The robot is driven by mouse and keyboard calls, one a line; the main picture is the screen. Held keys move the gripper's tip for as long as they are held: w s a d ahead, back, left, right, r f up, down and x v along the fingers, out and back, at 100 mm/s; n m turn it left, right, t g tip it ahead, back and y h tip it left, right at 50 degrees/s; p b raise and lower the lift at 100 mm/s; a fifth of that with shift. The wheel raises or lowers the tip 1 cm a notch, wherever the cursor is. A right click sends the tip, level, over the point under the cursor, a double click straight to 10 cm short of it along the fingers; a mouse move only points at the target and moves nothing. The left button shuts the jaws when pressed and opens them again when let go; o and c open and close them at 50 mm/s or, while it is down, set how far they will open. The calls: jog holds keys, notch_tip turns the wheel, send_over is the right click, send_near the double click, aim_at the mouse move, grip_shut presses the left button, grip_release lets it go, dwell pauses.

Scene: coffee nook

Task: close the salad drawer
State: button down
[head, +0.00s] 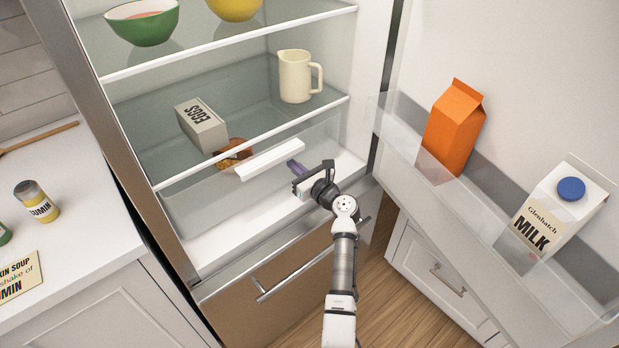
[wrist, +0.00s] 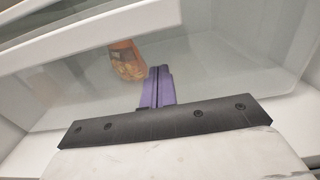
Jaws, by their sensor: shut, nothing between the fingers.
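The salad drawer (head: 207,200) is a clear box low in the open fridge, under the lowest shelf. A white handle bar (head: 270,160) runs along its front; a white bar also crosses the upper wrist view (wrist: 100,40). I cannot tell how far the drawer stands out. My gripper (head: 295,166) is shut and empty, just right of the handle and in front of the clear front. In the wrist view its purple fingers (wrist: 157,88) point at the clear panel; whether they touch it is unclear. A brown-orange item (wrist: 127,60) shows through the panel.
The open fridge door at right holds an orange carton (head: 453,128) and a milk carton (head: 553,213). A counter (head: 75,215) stands at left. White fridge floor lies bare before the drawer.

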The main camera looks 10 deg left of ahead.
jog(key=shift+x, duration=1.25)
jog(key=shift+r, duration=0.2)
jog(key=shift+a+r, duration=0.1)
jog(key=shift+r, duration=0.05)
